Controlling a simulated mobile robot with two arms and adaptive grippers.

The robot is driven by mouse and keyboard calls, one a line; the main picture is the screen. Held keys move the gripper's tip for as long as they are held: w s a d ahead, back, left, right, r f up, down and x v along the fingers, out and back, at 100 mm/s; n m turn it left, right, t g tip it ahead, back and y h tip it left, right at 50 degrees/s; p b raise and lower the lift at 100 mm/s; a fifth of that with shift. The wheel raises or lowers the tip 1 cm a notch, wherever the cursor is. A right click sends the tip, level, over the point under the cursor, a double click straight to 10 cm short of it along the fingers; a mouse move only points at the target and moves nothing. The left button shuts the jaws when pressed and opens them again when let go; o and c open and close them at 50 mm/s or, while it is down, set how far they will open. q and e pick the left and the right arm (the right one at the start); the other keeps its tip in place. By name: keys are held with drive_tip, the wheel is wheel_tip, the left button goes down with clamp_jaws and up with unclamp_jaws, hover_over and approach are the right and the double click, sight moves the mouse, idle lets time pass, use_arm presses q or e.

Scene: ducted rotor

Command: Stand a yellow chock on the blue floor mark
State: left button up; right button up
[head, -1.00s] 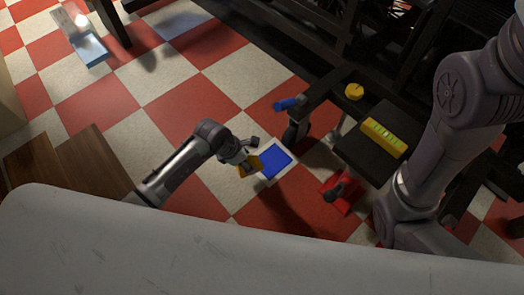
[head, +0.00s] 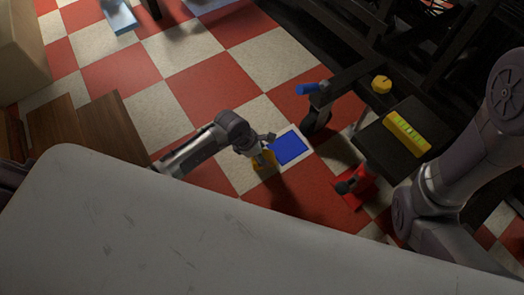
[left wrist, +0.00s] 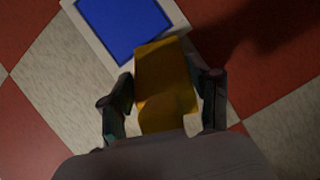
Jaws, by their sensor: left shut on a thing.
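The blue floor mark (head: 288,148) is a blue square with a white border on the checkered floor. It also shows at the top of the left wrist view (left wrist: 124,28). My left gripper (head: 267,150) is shut on a yellow chock (head: 263,161), just left of the mark. In the left wrist view the chock (left wrist: 165,75) sits between the two fingers, and its far end overlaps the white border in the picture. I cannot tell whether the chock touches the floor. My right arm shows at the right, but its gripper is out of view.
A dark wheeled frame stands right of the mark, with a caster (head: 316,119) close by. A red jack-like thing (head: 354,186) stands below. Wooden boxes (head: 110,130) are at left. Open floor lies behind the mark.

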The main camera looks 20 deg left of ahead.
use_arm(q)
drive_tip(key=shift+w+f, duration=0.1)
drive_tip(key=shift+f, duration=0.5)
drive_tip(key=o, duration=1.5)
drive_tip(key=v, duration=1.2)
